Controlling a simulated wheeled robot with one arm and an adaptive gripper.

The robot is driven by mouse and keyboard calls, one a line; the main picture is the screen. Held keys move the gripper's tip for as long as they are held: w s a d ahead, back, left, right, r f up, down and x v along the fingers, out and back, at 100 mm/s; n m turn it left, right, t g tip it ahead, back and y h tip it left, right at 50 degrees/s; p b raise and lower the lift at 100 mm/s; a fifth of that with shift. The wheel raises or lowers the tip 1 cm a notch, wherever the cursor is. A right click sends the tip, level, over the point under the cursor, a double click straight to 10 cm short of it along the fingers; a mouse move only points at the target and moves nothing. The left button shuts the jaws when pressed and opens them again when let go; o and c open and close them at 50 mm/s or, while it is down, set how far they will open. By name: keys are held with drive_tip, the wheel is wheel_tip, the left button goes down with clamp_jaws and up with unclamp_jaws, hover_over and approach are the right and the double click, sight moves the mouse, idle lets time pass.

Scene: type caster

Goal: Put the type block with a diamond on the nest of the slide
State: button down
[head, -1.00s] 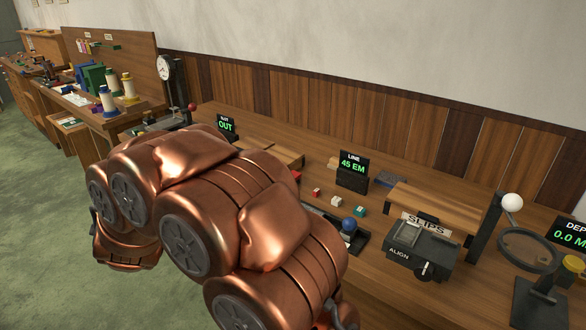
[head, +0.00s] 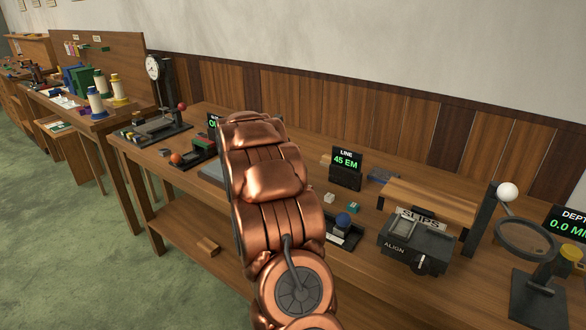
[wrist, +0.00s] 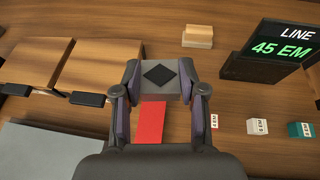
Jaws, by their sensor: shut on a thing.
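In the wrist view my gripper (wrist: 160,88) is shut on a type block (wrist: 160,77), its fingers on both sides. The block shows a grey face with a black diamond. A red surface (wrist: 150,122) shows between the fingers, apparently the block's red side. In the head view my arm hides the gripper and the block. A dark fixture with a blue ball knob (head: 343,220) is on the bench just right of my arm. Another dark fixture with an orange ball (head: 176,158) stands to the left. I cannot tell which of them is the slide, and no nest shows clearly.
Small spacer blocks, white (wrist: 257,127) and teal (wrist: 300,130), stand right of my gripper. The LINE sign (head: 346,168) reads 45 EM. The align device (head: 418,245) and a magnifier (head: 527,240) stand at right. Wooden blocks (wrist: 103,65) and a grey plate (wrist: 40,150) are at left.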

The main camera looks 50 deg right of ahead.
drive_tip(key=m+g, duration=0.2)
hover_over(313, 179)
drive_tip(key=shift+f+b, duration=0.3)
drive_tip(key=shift+f, duration=5.15)
drive_tip(key=shift+s+f, duration=0.1)
drive_tip(key=shift+f, duration=0.05)
drive_tip(key=c, duration=0.7)
unclamp_jaws()
drive_tip(key=shift+o, duration=0.2)
